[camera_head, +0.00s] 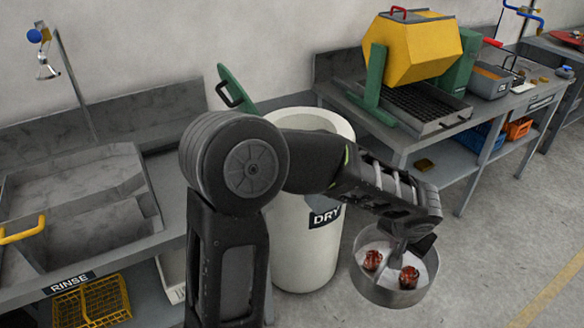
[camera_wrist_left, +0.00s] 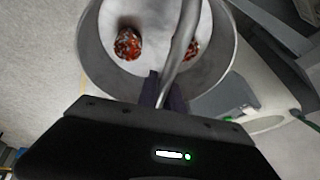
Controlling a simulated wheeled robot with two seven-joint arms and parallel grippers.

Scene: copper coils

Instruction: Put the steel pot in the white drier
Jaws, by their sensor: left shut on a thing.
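The steel pot (camera_head: 366,285) is a round open pan holding two copper-coloured coils (camera_head: 408,276). It hangs over the floor to the right of the drier. My left gripper (camera_head: 408,238) is shut on the pot's handle. The left wrist view shows the pot (camera_wrist_left: 92,52) close up, with the handle rising across it and the coils inside. The white drier (camera_head: 305,262) is a tall cylinder labelled DRY, with its top open. My left arm covers part of its rim and front. The right gripper is out of view.
A green lid (camera_head: 232,88) stands tilted behind the drier. A rinse sink (camera_head: 75,200) is at left, with a yellow basket (camera_head: 92,302) below. A bench (camera_head: 400,135) with a yellow tumbler (camera_head: 412,50) stands at right. Floor is clear at right.

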